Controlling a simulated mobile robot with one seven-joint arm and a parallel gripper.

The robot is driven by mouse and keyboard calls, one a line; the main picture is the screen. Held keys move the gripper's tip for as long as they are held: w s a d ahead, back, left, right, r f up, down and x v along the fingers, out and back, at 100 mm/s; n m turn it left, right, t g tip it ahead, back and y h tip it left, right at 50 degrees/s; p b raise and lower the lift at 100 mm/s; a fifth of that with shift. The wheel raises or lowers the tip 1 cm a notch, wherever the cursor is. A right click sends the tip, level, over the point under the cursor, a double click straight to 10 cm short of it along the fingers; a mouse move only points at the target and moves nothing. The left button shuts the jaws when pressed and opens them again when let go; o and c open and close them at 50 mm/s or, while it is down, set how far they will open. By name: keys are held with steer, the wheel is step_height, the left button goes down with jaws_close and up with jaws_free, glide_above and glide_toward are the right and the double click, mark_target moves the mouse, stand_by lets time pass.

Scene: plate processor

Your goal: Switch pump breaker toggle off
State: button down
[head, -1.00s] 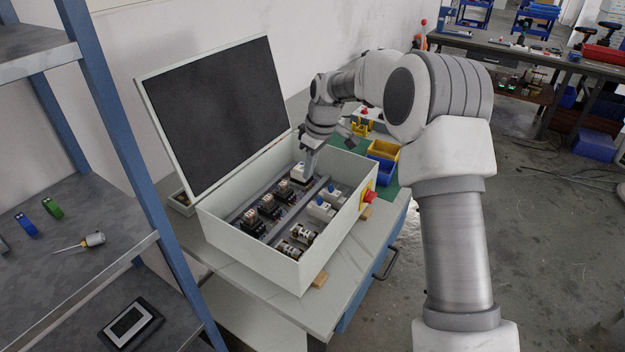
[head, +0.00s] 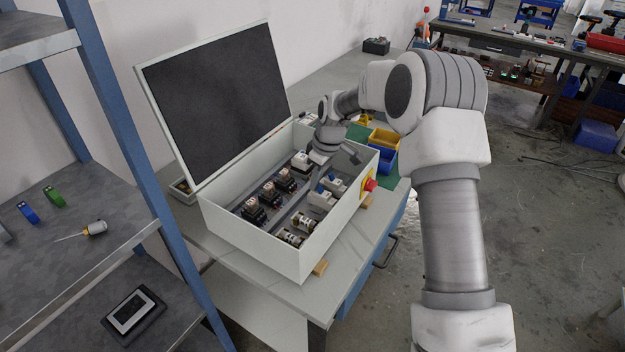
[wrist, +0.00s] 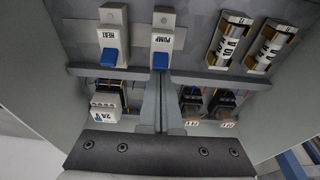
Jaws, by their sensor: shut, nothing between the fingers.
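The pump breaker (wrist: 162,28) is a white block labelled PUMP in the wrist view, with a blue toggle (wrist: 160,60) at its lower end. In the head view the pump breaker (head: 320,201) sits in the open electrical box (head: 262,252), beside the fuses. My gripper (wrist: 160,73) is shut and empty. Its fingertips appear at the lower edge of the pump toggle in the wrist view; I cannot tell whether they touch. In the head view my gripper (head: 312,182) reaches down into the box, its tips hard to make out.
The heat breaker (wrist: 110,30), also with a blue toggle, stands left of the pump breaker in the wrist view. Two fuses (wrist: 228,40) stand to its right. Dark relays (wrist: 222,105) lie across a rail. The box walls and raised lid (head: 215,105) bound the space.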

steer(key=shift+d+f+b, duration=0.1)
steer(key=shift+b, duration=0.3)
steer(key=shift+s+d+t+y+b, duration=0.2)
steer(key=shift+t+y+b, duration=0.4)
steer(key=shift+b, duration=0.6)
steer(key=shift+d+y+b, duration=0.1)
steer(key=shift+y+b, duration=0.2)
steer(key=shift+b, duration=0.25)
steer(key=y+b, duration=0.1)
steer(key=b, duration=0.1)
steer(key=d+t+b, duration=0.1)
steer(key=b, duration=0.1)
steer(key=shift+s+f+y+b, duration=0.15)
steer(key=shift+s+y+b, duration=0.1)
steer(key=shift+y+b, duration=0.15)
steer(key=b, duration=0.1)
steer(key=t+y+b, duration=0.1)
steer(key=b, duration=0.1)
steer(key=shift+s+d+y, duration=0.2)
steer(key=shift+y, duration=0.1)
steer(key=shift+r, duration=0.45)
steer(key=shift+a, duration=0.15)
steer(key=shift+f, duration=0.1)
